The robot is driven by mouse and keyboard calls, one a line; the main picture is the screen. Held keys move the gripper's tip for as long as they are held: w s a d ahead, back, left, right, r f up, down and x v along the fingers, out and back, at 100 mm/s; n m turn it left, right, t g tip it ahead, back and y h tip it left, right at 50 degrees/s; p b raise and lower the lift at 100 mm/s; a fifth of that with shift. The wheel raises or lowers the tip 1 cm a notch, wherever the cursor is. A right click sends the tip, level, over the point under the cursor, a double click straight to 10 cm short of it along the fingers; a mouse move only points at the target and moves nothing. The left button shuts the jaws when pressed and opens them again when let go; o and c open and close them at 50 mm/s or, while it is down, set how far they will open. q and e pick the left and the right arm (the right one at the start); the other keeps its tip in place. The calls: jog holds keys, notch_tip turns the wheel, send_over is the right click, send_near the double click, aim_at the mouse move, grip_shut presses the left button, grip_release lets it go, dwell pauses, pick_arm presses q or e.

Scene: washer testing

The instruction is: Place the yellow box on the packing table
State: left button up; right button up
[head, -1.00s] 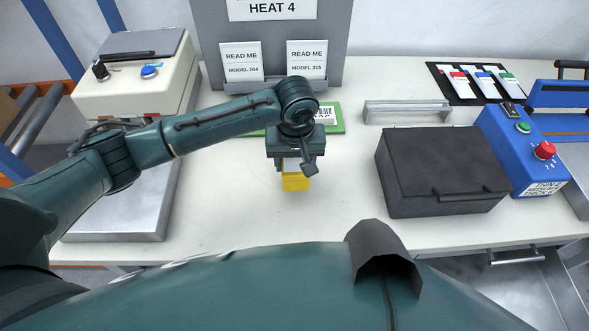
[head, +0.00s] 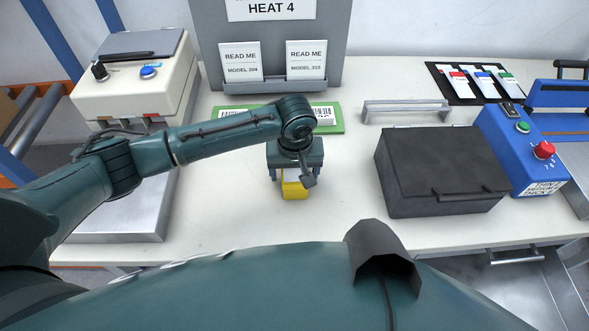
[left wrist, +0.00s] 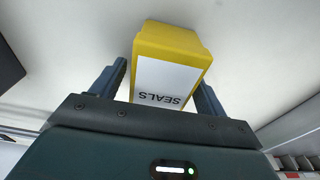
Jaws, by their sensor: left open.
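The yellow box (head: 294,188) is on the white packing table (head: 340,225), near its middle. In the left wrist view the yellow box (left wrist: 172,48) shows a white label reading SEALS. My left gripper (head: 296,172) is directly above and behind the box in the head view and hides part of it. In the left wrist view the left gripper (left wrist: 158,85) is open, with one finger on each side of the box. A gap shows beside the left finger; the right finger is close to the box. My right gripper is not in view.
A black lidded case (head: 440,165) stands right of the box, beside a blue control unit (head: 530,150). A green board (head: 330,112) lies behind the gripper. A cream machine (head: 135,85) is at left. The table front is clear.

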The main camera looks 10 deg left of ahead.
aim_at(295, 171)
pick_arm(q)
jog(key=shift+r, duration=0.1)
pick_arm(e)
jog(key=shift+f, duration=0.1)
pick_arm(q)
jog(key=r, duration=0.7)
jog(key=s+r, duration=0.1)
jog(key=r, duration=0.2)
jog(key=shift+d+r+p, duration=0.2)
jog(key=shift+r+p, duration=0.1)
jog(key=shift+s+r, duration=0.15)
jog(key=shift+r, duration=0.6)
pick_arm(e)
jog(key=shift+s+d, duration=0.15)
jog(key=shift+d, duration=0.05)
